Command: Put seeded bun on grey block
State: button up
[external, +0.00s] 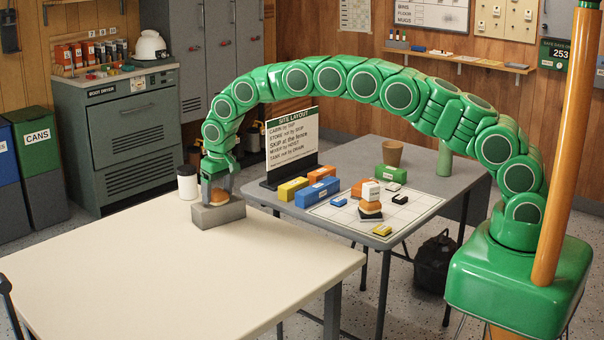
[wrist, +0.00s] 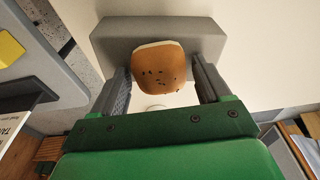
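The seeded bun (wrist: 159,70), brown with dark specks and a pale edge, is between the two fingers of my gripper (wrist: 160,75) in the wrist view. The fingers lie close along both its sides; I cannot tell whether they press on it. The grey block (wrist: 110,40) is directly beneath the bun. In the external view, my gripper (external: 219,190) points down over the grey block (external: 222,215), at the back edge of the cream table. The bun (external: 217,207) shows low between the fingers, at the block's top; I cannot tell whether it rests there.
A white jar (external: 187,183) with a dark lid stands just left of the block. The cream table (external: 170,275) is otherwise clear.

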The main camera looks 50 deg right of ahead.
aim_at(221, 192)
jog(key=shift+o, duration=0.4)
jog(key=shift+r, duration=0.15)
jog(key=shift+r, duration=0.55)
notch_tip(221, 192, up, 10)
jog(key=s, duration=0.2)
jog(key=s+d+r+g, duration=0.1)
jog(key=s+d+r, duration=0.7)
jog(key=s, duration=0.5)
jog(key=s+d+r+g, duration=0.1)
jog(key=s+d+r, duration=0.75)
jog(key=s, duration=0.35)
jog(key=s+d, duration=0.2)
jog(key=s, duration=1)
jog(key=s+d+f+g, duration=0.1)
jog(key=s+d, duration=0.2)
jog(key=s, duration=0.9)
jog(key=s+d+f, duration=0.1)
jog(key=s+d, duration=0.1)
jog(key=s, duration=1)
jog(key=shift+s+d+g, duration=0.3)
jog(key=shift+s, duration=0.1)
